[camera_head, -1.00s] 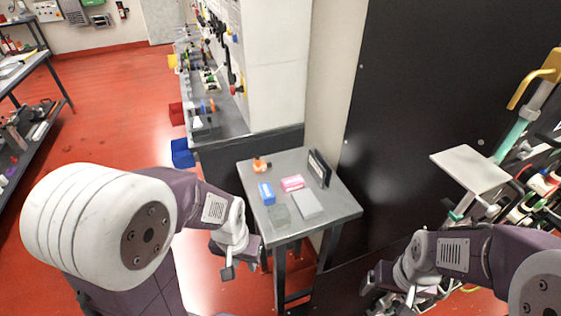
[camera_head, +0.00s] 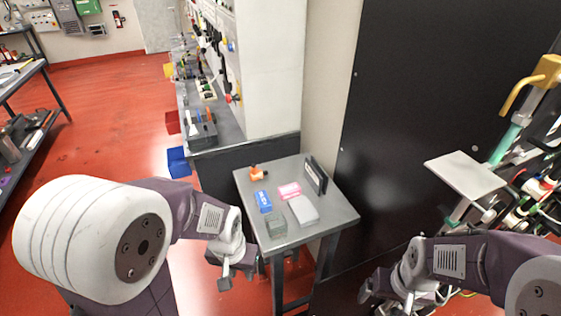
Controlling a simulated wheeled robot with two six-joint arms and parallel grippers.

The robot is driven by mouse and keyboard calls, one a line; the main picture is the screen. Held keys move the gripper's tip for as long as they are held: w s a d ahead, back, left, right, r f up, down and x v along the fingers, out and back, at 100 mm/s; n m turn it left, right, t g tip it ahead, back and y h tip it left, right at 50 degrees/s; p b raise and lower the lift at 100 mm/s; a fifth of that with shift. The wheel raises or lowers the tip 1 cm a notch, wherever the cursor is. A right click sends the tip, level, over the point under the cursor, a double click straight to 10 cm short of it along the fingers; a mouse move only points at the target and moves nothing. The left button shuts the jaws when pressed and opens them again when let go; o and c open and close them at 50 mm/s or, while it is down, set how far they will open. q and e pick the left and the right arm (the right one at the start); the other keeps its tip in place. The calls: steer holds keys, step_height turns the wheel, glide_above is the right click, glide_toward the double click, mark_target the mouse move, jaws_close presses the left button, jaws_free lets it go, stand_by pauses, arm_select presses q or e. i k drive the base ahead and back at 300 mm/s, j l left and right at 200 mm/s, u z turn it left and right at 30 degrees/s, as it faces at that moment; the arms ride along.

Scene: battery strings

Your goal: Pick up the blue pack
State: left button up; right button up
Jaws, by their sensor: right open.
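The blue pack (camera_head: 264,202) lies on the small grey table (camera_head: 325,222), towards its left side. My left gripper (camera_head: 236,274) is in front of the table's left edge, nearer to me than the pack and apart from it. Its jaws are small and partly hidden, so I cannot tell whether they are open. My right gripper (camera_head: 378,300) is at the lower right, in front of the black panel and well away from the table. It is open, and nothing shows between its jaws.
A pink pack (camera_head: 289,191), a pale grey box (camera_head: 304,210), a clear greenish container (camera_head: 276,227), an orange object (camera_head: 257,173) and an upright dark sign (camera_head: 316,175) share the table. A black panel (camera_head: 410,120) rises on the right. Red floor is open at left.

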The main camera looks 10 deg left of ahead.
mark_target(265, 205)
steer(key=j+u, duration=0.1)
steer(key=j, duration=0.4)
steer(key=i+j+u, duration=0.1)
steer(key=j, duration=0.4)
steer(key=i+j+u, duration=0.1)
steer(key=j, duration=0.4)
steer(key=i+j+u, duration=0.1)
steer(key=i+j, duration=0.1)
steer(key=i, duration=0.05)
